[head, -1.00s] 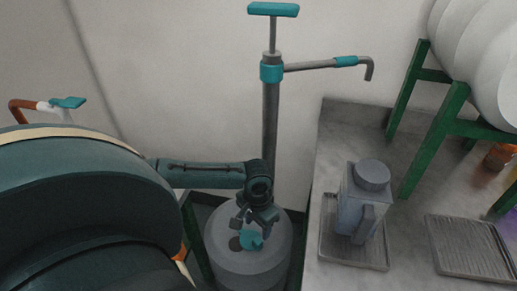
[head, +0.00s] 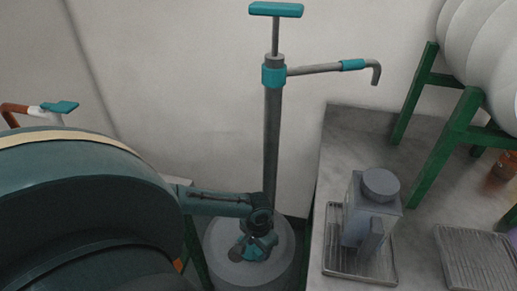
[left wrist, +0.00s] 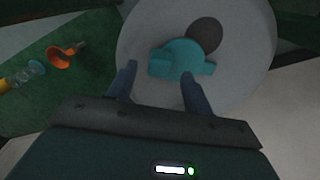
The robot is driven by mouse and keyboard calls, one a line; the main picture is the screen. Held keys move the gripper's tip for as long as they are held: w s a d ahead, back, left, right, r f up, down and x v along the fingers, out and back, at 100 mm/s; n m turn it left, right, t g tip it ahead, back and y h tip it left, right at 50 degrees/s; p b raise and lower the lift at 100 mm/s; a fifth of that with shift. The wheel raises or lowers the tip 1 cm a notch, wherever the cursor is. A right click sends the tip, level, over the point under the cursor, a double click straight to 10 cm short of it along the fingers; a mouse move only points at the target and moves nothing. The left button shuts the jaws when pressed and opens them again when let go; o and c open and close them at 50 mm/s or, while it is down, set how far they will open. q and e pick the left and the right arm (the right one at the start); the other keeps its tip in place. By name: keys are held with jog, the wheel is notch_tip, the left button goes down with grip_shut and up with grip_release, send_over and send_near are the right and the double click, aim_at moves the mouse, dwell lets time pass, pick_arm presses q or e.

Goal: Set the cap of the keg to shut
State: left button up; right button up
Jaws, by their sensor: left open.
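The keg (head: 228,268) is a grey drum low in the head view, and its round top (left wrist: 245,60) fills the upper part of the left wrist view. The teal cap (left wrist: 180,62) sits on that top beside a dark round opening (left wrist: 205,36), which is largely uncovered. In the head view the cap (head: 264,245) is partly hidden by my left gripper (head: 250,243). My left gripper (left wrist: 158,78) is open, its two dark fingers reaching to the near side of the cap with nothing held. Contact is unclear. My right gripper is not in view.
At right, a counter (head: 340,130) holds a grey jug (head: 372,205) on a tray.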

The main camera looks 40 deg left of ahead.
pick_arm(q)
jog(key=shift+f, duration=0.9)
jog(key=shift+c, duration=0.2)
grip_shut()
